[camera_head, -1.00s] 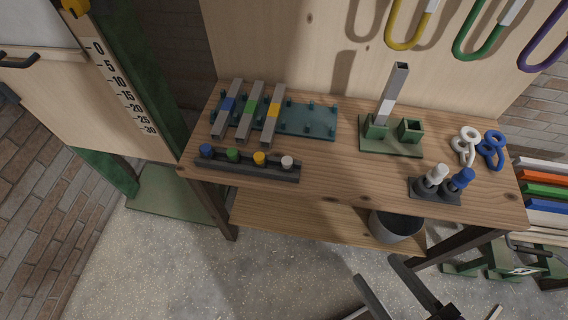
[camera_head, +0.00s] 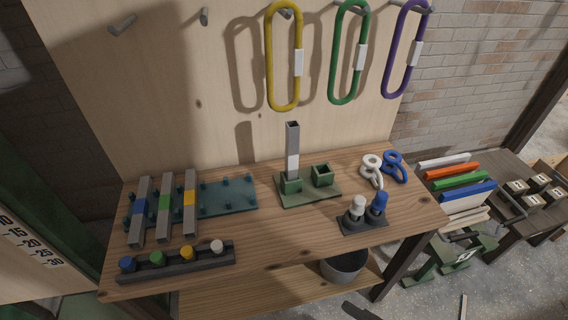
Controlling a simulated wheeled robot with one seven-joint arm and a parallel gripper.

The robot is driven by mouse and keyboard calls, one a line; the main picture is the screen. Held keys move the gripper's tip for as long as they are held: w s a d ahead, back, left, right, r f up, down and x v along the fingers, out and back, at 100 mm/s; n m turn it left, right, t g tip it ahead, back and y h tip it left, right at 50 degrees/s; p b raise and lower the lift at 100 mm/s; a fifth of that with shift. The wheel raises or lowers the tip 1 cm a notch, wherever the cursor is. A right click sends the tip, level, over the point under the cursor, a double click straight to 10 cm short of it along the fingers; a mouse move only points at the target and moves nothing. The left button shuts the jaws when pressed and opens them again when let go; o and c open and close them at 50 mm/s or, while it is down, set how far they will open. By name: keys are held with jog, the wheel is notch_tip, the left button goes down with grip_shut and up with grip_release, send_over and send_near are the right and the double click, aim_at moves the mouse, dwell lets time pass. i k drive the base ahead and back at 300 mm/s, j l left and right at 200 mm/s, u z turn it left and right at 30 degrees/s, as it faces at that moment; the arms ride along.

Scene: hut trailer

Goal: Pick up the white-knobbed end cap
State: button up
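A white-knobbed cap (camera_head: 217,246) sits at the right end of a dark rack (camera_head: 160,269) along the front left of the wooden workbench. Blue (camera_head: 127,264), green (camera_head: 157,258) and yellow (camera_head: 187,253) knobs stand to its left in the same rack. A white-topped peg (camera_head: 357,206) stands beside a blue-topped peg (camera_head: 379,202) in a dark holder at the bench's right. Only a dark tip of my gripper (camera_head: 358,311) shows at the bottom edge, below the bench and well to the right of the rack. The rest is out of frame, and nothing is seen held.
A teal pegged plate (camera_head: 228,197) carries three banded bars behind the rack. A green stand (camera_head: 309,195) holds an upright grey tube. White (camera_head: 371,168) and blue (camera_head: 394,167) ring pieces lie at the right. A bucket (camera_head: 343,266) is on the lower shelf. The front middle of the bench is clear.

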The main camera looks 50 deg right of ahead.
aim_at(218, 247)
jog(key=i+j, duration=0.1)
jog(key=j, duration=1.15)
jog(key=i+z, duration=0.05)
jog(key=i, duration=0.05)
